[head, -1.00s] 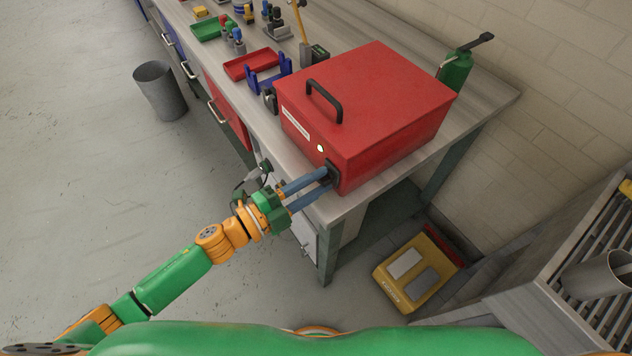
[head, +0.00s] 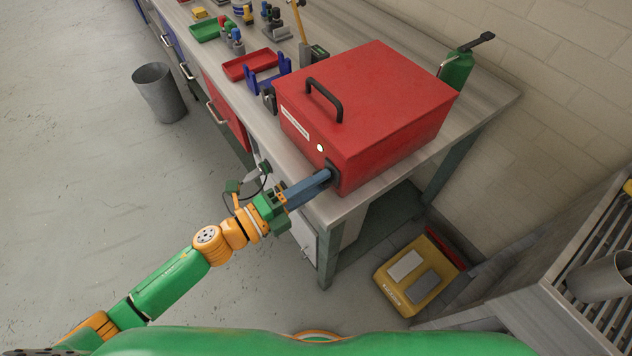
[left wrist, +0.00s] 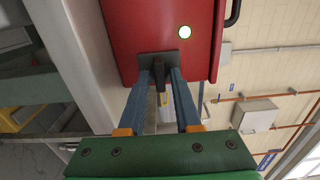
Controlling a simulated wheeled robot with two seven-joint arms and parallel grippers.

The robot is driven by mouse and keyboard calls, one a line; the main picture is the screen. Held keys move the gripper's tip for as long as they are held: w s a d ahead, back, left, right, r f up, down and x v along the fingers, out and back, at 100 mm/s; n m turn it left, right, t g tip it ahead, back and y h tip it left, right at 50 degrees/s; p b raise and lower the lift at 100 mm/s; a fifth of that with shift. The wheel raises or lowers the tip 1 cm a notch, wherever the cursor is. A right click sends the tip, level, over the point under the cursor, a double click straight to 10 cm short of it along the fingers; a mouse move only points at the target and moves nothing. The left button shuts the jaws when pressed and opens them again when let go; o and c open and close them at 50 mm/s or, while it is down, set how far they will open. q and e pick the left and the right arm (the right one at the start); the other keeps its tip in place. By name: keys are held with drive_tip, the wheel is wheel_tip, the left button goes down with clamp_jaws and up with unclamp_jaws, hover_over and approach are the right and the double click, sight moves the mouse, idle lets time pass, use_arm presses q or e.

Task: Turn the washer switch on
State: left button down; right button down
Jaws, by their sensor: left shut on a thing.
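The washer is a red box (head: 375,105) with a black handle, standing on the bench's near right end; its red front also shows in the left wrist view (left wrist: 120,40). A round pale lamp (head: 320,147) sits on its front. The washer switch, a black knob on a dark plate (left wrist: 158,70), is low at the front's right end, mostly hidden by my fingers in the head view. My left gripper (head: 326,178) reaches it from the front left. Its blue fingers are shut on the knob, one each side in the left wrist view (left wrist: 160,80). My right gripper is out of view.
A yellow case (head: 416,275) is on the floor. Open floor lies left, with a grey bin (head: 160,92).

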use_arm(q)
drive_tip(key=c, duration=0.9)
unclamp_jaws()
drive_tip(key=b+v, duration=0.2)
drive_tip(key=v, duration=0.5)
